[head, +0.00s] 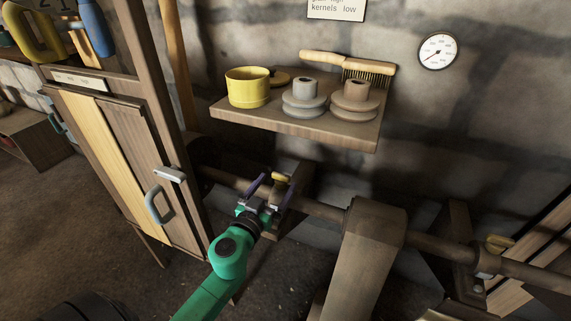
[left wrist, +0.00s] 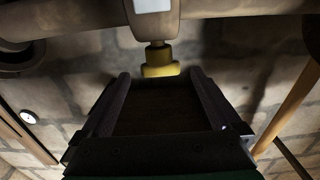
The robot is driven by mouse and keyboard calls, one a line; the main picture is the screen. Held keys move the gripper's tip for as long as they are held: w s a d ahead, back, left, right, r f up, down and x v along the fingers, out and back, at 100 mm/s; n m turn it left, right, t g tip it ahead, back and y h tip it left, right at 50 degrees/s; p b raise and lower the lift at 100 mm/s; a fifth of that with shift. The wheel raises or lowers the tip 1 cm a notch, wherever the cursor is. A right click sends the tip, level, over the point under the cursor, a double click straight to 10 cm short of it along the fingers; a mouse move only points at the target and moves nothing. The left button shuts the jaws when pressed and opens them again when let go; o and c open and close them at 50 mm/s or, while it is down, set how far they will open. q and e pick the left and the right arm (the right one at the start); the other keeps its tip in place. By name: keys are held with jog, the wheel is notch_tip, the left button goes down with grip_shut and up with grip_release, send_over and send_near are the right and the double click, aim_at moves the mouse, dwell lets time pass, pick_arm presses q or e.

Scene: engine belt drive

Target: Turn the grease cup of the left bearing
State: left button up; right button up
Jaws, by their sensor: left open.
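The left bearing (head: 277,190) sits on the long shaft (head: 320,209) and carries a small yellow grease cup (head: 280,177). In the left wrist view the grease cup (left wrist: 160,67) hangs on a short stem from the bearing (left wrist: 152,28). My left gripper (head: 270,185) is open at the left bearing. Its fingers show in the left wrist view (left wrist: 159,76), one on each side of the cup's line, with the cup just beyond the tips and gaps on both sides. My right gripper is in neither view.
A second bearing (head: 486,264) with a yellow grease cup (head: 498,243) is on the right. A wooden shelf (head: 230,112) above the shaft holds a yellow pot (head: 247,90), pulleys (head: 354,99) and a brush (head: 345,64). A cabinet (head: 135,150) stands left; a belt (head: 362,255) crosses the shaft.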

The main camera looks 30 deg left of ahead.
aim_at(282, 175)
pick_arm(q)
jog(key=w, duration=0.7)
jog(key=shift+a+p, duration=0.25)
jog(key=shift+p, duration=0.05)
jog(key=c, duration=1.4)
jog(key=shift+o, duration=0.2)
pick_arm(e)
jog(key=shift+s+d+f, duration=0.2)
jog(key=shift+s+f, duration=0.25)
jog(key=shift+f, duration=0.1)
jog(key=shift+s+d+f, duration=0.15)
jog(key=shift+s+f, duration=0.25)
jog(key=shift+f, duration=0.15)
